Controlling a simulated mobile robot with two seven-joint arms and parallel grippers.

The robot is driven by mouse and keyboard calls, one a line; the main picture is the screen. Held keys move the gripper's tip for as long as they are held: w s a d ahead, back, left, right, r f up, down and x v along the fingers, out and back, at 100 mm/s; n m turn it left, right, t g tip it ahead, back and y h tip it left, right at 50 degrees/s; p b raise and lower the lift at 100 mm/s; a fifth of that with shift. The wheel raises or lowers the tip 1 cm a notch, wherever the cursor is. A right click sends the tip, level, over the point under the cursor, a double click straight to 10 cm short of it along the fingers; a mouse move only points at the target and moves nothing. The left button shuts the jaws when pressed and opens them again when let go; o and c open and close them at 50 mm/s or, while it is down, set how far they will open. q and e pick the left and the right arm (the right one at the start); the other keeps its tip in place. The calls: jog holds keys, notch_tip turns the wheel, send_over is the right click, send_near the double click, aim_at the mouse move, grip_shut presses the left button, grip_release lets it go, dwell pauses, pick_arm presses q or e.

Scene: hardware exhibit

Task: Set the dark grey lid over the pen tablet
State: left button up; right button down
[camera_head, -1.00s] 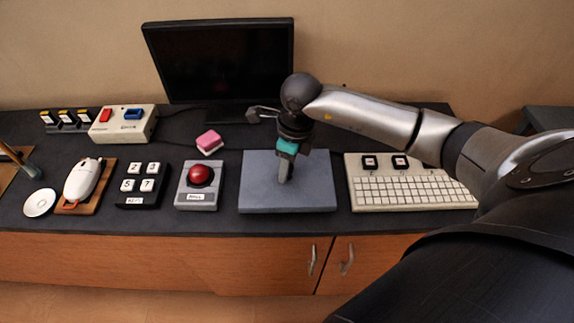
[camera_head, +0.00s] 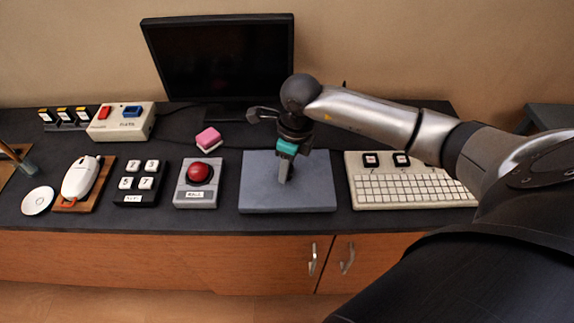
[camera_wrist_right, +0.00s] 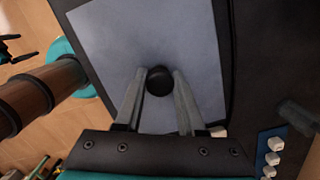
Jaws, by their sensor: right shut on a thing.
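The lid (camera_head: 258,190), a flat grey slab that looks blue-grey here, lies level at the middle right of the desk in the head view. It also shows below the gripper in the right wrist view (camera_wrist_right: 120,45), with a round black knob (camera_wrist_right: 159,80) on top. My right gripper (camera_head: 284,180) points down over its middle and is shut on the knob, one finger on each side. It also shows in the right wrist view (camera_wrist_right: 158,92). No pen tablet shows apart from this slab; whether it lies underneath is hidden. My left gripper is not in view.
A keyboard panel (camera_head: 410,190) stands close right of the slab and a red button box (camera_head: 196,195) close left. A monitor (camera_head: 218,60) stands behind, with a pink block (camera_head: 208,138) before it. Bare desk (camera_head: 300,222) runs along the front edge.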

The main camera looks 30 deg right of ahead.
jog(key=shift+f+b, duration=0.3)
jog(key=shift+f, duration=0.1)
grip_release()
dwell(0.8)
jog(key=shift+r+p, duration=2.7)
jog(key=shift+r, duration=0.85)
jog(key=shift+s, duration=0.1)
